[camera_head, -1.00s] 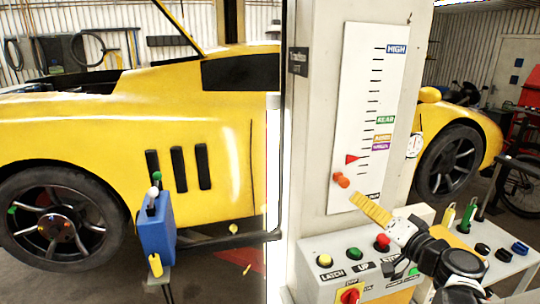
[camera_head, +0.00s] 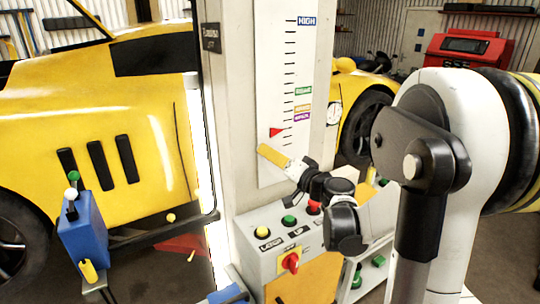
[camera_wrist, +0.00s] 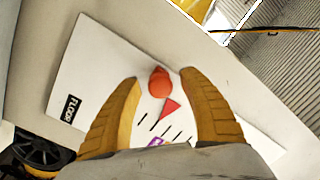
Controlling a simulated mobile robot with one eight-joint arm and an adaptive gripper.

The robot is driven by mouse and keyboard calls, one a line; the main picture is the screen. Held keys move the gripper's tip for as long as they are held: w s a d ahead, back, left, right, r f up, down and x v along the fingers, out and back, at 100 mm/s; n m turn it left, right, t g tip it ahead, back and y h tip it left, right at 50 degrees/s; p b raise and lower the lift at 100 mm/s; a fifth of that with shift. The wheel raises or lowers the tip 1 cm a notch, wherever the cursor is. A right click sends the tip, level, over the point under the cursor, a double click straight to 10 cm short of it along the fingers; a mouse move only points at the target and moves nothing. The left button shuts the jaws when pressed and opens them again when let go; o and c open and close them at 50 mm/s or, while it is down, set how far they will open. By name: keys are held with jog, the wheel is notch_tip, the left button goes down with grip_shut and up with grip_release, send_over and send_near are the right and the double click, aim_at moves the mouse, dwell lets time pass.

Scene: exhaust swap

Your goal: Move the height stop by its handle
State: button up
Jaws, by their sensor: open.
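The height stop's orange-red round handle (camera_wrist: 160,83) shows in the wrist view, on the white scale board (camera_wrist: 75,75). A red pointer (camera_wrist: 170,108) is beside it; in the head view this pointer (camera_head: 276,132) is just below the purple label. The handle is hidden behind my gripper in the head view. My gripper (camera_head: 265,152) is at the lower part of the board. In the wrist view my gripper (camera_wrist: 159,78) is open, its two yellow fingers on either side of the handle with gaps. I cannot tell how deep the handle is between them.
Below the board is a control box (camera_head: 262,250) with push buttons and a red rotary switch (camera_head: 289,262). A yellow car (camera_head: 90,130) stands at left, with a blue device (camera_head: 85,225) before it. A light post (camera_head: 226,120) carries the board.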

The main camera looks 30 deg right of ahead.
jog(key=shift+c, duration=0.6)
grip_shut()
jog(key=shift+r, duration=0.15)
jog(key=shift+r+p, duration=1.4)
jog(key=shift+r, duration=0.5)
jog(key=shift+r+p, duration=1.45)
jog(key=shift+r, duration=0.55)
